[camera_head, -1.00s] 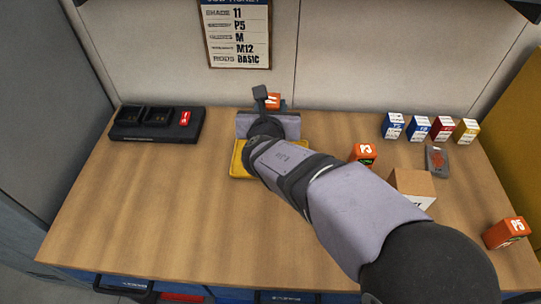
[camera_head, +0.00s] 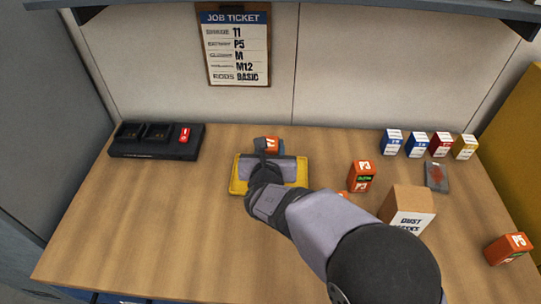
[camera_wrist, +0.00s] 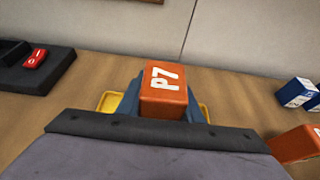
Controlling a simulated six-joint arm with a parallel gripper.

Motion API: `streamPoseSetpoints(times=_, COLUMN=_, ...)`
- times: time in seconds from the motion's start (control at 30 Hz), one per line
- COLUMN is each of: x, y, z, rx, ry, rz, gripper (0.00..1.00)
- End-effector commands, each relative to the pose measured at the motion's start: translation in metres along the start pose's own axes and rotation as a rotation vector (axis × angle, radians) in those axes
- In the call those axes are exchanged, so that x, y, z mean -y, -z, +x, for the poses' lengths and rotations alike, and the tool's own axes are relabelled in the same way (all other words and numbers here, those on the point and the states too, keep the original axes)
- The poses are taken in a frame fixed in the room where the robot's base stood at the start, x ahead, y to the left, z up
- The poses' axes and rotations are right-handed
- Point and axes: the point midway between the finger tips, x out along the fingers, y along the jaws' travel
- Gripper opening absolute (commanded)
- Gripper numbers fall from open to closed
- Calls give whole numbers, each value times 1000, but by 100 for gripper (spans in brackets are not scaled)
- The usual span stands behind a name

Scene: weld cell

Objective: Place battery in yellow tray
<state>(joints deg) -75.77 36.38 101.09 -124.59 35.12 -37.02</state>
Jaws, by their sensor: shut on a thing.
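My gripper (camera_head: 268,146) is shut on an orange battery (camera_head: 272,144). The wrist view shows this battery (camera_wrist: 163,92) marked P7, between blue-grey fingers. The yellow tray (camera_head: 238,187) lies on the bench, with my wrist over its middle. The battery appears at or above the tray's far side; I cannot tell whether it touches the tray. Tray edges show on both sides of the fingers in the wrist view (camera_wrist: 108,102). An orange battery marked P3 (camera_head: 362,176) stands right of the tray. One marked P5 (camera_head: 508,248) is at the far right.
A job ticket (camera_head: 236,48) on the wall lists battery P5. A black charger (camera_head: 155,148) sits at the back left. A cardboard box (camera_head: 408,205), a grey packet (camera_head: 437,177) and several small boxes (camera_head: 416,145) stand right. An orange object is partly hidden by my arm.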

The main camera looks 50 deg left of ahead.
Motion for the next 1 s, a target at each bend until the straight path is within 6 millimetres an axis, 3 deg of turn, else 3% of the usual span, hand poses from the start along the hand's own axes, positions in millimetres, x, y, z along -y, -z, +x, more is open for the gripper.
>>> streamPoseSetpoints(times=0.37, x=0, y=31, z=13, rx=1, ry=0, rz=-1, gripper=0)
streamPoseSetpoints(times=0.83, x=0, y=36, z=15, rx=3, ry=-1, rz=1, gripper=0)
streamPoseSetpoints(times=0.87, x=0, y=38, z=15, rx=0, ry=-1, rz=0, gripper=35)
streamPoseSetpoints(times=0.93, x=0, y=37, z=15, rx=-1, ry=-1, rz=0, gripper=51)
streamPoseSetpoints(times=1.0, x=0, y=37, z=15, rx=-1, ry=-1, rz=0, gripper=51)
